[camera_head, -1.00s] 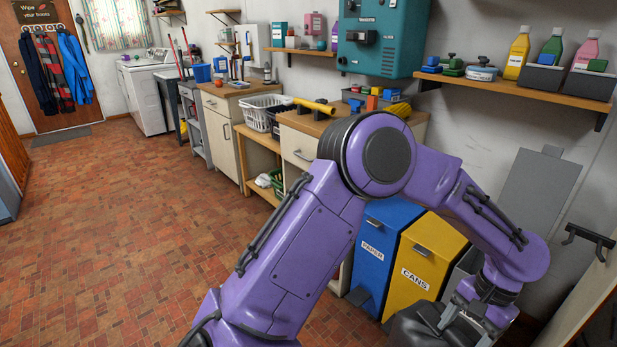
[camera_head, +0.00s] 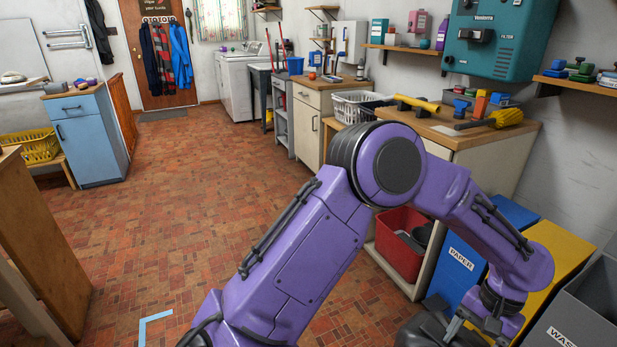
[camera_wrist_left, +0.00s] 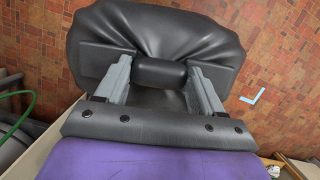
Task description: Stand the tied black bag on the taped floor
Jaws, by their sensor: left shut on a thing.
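The tied black bag (camera_wrist_left: 150,32) fills the upper part of the left wrist view, with its gathered neck between the two fingers of my left gripper (camera_wrist_left: 158,80). The gripper is shut on that neck. In the head view the bag (camera_head: 425,332) shows only in part at the bottom edge, below my left gripper (camera_head: 478,325). Blue tape (camera_head: 155,322) marks the brick floor at the bottom left of the head view, and a corner of it (camera_wrist_left: 254,97) shows right of the bag in the left wrist view. My right gripper is not in view.
A blue PAPER bin (camera_head: 465,268), a yellow bin (camera_head: 550,262) and a grey bin (camera_head: 585,305) stand at the right. A wooden piece of furniture (camera_head: 40,240) stands at the left. The brick floor (camera_head: 190,220) between is clear.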

